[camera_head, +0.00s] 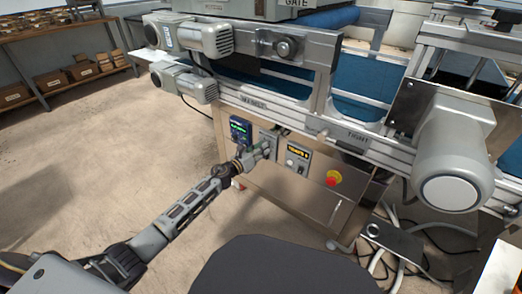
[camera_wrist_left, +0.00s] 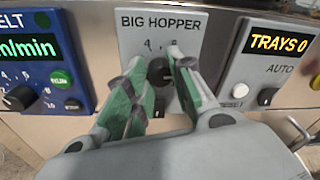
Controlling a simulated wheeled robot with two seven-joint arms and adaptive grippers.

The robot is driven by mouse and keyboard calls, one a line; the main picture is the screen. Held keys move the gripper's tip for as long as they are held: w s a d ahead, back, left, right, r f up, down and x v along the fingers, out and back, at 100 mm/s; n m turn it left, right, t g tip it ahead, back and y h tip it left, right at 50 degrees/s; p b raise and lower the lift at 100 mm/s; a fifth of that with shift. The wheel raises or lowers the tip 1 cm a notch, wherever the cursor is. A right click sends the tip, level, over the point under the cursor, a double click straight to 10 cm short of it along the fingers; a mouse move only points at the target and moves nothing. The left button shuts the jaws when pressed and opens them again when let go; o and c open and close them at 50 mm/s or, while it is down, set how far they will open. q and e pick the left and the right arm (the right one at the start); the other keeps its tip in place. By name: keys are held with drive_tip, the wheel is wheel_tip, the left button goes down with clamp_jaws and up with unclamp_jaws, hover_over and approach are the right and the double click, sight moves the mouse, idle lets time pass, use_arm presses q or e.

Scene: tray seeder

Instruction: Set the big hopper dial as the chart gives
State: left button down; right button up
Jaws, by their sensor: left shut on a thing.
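The big hopper panel is a grey plate (camera_wrist_left: 186,22) marked "BIG HOPPER" in the left wrist view. Its dark round dial (camera_wrist_left: 158,72) sits below a small number scale, of which a 4 shows and the rest is mostly hidden. My left gripper (camera_wrist_left: 156,70) has its green-padded fingers on either side of the dial and is shut on it. In the head view my left gripper (camera_head: 262,150) reaches the front of the machine at this panel. The dial's pointer setting cannot be read. The chart and my right gripper are not seen.
A blue belt panel (camera_wrist_left: 40,65) with a green display and a knob is left of the dial. A grey "TRAYS 0" panel (camera_wrist_left: 262,70) is to its right. A red stop button (camera_head: 333,178) and a large motor (camera_head: 452,150) lie further right. Open floor (camera_head: 100,150) is at left.

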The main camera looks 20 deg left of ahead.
use_arm(q)
drive_tip(key=c, duration=1.2)
unclamp_jaws()
drive_tip(key=v, duration=1.2)
drive_tip(key=shift+f, duration=0.1)
